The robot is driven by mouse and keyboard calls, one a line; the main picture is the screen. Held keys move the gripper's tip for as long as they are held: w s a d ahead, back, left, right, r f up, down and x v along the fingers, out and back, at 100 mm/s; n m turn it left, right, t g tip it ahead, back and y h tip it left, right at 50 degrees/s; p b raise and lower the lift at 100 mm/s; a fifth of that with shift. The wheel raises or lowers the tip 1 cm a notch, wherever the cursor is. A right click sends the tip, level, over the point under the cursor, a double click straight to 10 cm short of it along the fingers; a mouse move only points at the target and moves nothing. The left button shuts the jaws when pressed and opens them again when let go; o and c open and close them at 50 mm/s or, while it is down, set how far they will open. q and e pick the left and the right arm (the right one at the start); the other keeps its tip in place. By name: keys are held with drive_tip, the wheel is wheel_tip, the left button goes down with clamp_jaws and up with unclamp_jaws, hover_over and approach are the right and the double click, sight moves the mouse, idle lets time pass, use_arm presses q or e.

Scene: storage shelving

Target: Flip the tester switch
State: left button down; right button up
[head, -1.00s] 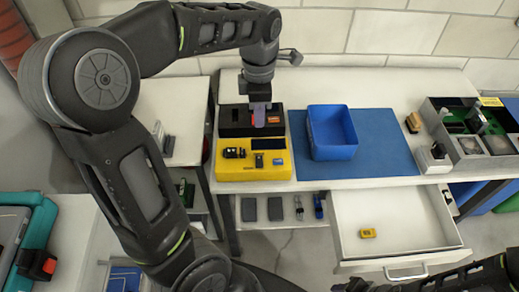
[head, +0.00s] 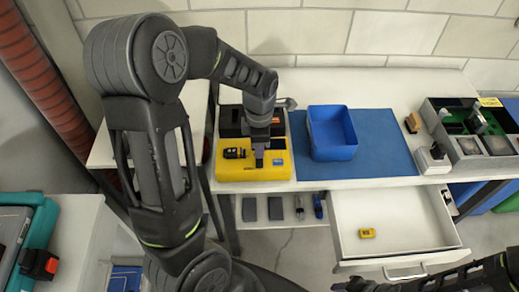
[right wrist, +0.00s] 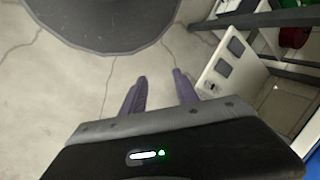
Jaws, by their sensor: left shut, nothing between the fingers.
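The yellow tester (head: 235,173) lies on the white table, left of the blue mat. A black part (head: 234,153) sits on its left and a small blue-grey part (head: 278,162) on its right. My left gripper (head: 260,162) points down over the middle of the tester, shut and empty. It hides the tester's middle, and I cannot tell whether the fingertips touch it. I cannot clearly make out the switch. My right gripper (right wrist: 159,88) is open and empty over the floor in the right wrist view.
A black box (head: 230,122) stands behind the tester, partly hidden by my left arm. A blue bin (head: 332,148) sits on the blue mat (head: 385,150). An open drawer (head: 400,225) holds a small yellow item (head: 367,233). Circuit-board fixtures (head: 465,125) stand at the right.

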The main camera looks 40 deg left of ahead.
use_arm(q)
drive_tip(key=shift+f, duration=0.5)
